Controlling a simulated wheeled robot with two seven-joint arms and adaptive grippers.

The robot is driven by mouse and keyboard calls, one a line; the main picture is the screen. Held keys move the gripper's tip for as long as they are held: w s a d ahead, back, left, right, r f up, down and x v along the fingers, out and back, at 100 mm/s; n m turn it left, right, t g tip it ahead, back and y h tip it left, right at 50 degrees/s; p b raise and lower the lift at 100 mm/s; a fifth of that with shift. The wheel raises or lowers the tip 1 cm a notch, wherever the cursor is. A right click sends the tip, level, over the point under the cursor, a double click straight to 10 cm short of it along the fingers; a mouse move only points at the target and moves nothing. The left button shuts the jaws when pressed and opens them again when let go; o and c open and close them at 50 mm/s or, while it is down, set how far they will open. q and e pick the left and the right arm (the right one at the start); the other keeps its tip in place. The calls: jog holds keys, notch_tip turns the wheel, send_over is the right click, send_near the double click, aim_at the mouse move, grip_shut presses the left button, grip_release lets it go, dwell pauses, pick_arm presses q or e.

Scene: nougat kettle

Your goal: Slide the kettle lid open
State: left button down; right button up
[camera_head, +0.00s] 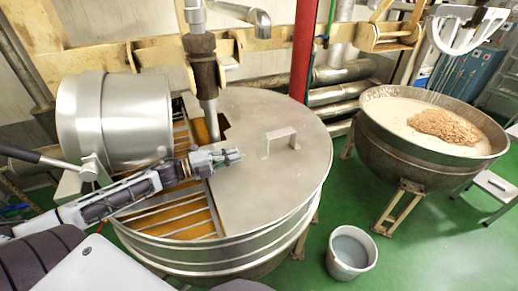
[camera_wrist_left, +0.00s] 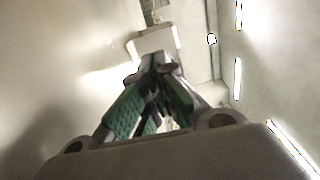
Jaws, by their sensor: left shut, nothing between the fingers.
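The large round steel kettle (camera_head: 230,256) stands in the middle of the head view. Its flat lid (camera_head: 250,190) covers the right and back part. The left part is open, showing metal bars (camera_head: 180,212) over orange contents. A small bracket handle (camera_head: 281,142) stands up from the lid. My left gripper (camera_head: 236,155) is shut and empty over the lid, just left of the handle and apart from it in the head view. In the left wrist view its green fingers (camera_wrist_left: 155,70) are together, with a pale shape beyond that seems to be the handle. My right gripper is not seen.
A steel drum (camera_head: 115,118) stands at the kettle's left, near my left arm. A vertical pipe (camera_head: 207,85) comes down at the back of the lid. A second kettle (camera_head: 425,165) and a bucket (camera_head: 350,252) stand to the right on green floor.

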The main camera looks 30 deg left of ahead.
aim_at(266, 146)
pick_arm(q)
jog(key=shift+x, duration=2.6)
jog(key=shift+p+x, duration=0.3)
jog(key=shift+x, duration=0.65)
jog(key=shift+w+d, duration=0.5)
jog(key=shift+w, duration=0.05)
jog(key=shift+w+d+p, duration=0.4)
jog(key=shift+w+d, duration=0.1)
jog(key=shift+w, duration=0.05)
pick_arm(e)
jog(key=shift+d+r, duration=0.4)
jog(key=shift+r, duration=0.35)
pick_arm(q)
jog(key=shift+w, duration=0.2)
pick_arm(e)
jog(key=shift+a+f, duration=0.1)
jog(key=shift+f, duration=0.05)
